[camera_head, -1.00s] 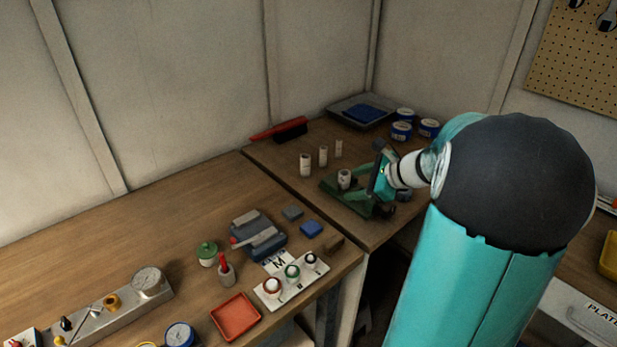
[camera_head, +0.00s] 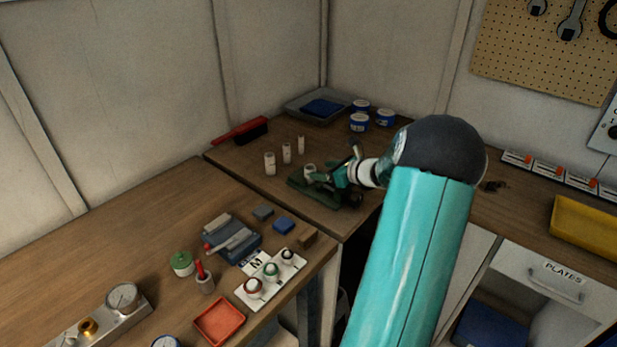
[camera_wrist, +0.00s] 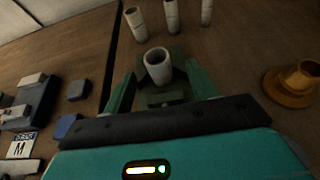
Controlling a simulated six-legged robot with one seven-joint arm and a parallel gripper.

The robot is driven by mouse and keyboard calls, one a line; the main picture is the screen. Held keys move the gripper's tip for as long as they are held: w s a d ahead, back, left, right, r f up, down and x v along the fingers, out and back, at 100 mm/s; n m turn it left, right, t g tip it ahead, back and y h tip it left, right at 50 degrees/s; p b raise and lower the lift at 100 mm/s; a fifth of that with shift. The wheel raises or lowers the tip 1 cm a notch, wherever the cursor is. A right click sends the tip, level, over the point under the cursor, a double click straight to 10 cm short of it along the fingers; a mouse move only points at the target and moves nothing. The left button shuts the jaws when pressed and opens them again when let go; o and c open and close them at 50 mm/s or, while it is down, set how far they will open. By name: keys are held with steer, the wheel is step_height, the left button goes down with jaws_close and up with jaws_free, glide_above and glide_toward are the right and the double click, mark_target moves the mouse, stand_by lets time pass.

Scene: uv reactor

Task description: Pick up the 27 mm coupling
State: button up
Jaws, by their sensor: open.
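A short, pale hollow coupling (camera_head: 309,170) stands upright on a green fixture (camera_head: 300,184) on the far bench. In the wrist view the coupling (camera_wrist: 158,70) shows its open top, with the fixture's green block (camera_wrist: 165,97) beneath it. My gripper (camera_head: 319,176) is low at the fixture, close to the coupling. In the wrist view my gripper (camera_wrist: 160,77) is open, with one green finger on each side of the coupling. I cannot tell whether the fingers touch it. No size marking is readable.
Three pale cylinders (camera_head: 270,163) stand in a row behind the fixture. A brass flanged piece (camera_wrist: 292,83) is to the right in the wrist view. Blue tins (camera_head: 359,122), a grey tray (camera_head: 305,100) and a red-handled brush (camera_head: 240,132) lie farther back. A bench gap is left.

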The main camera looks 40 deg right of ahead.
mark_target(306, 168)
steer(key=shift+w+a, duration=0.15)
steer(key=shift+w, duration=0.15)
steer(key=x, duration=0.5)
steer(key=shift+w, duration=0.15)
steer(key=c, duration=1.1)
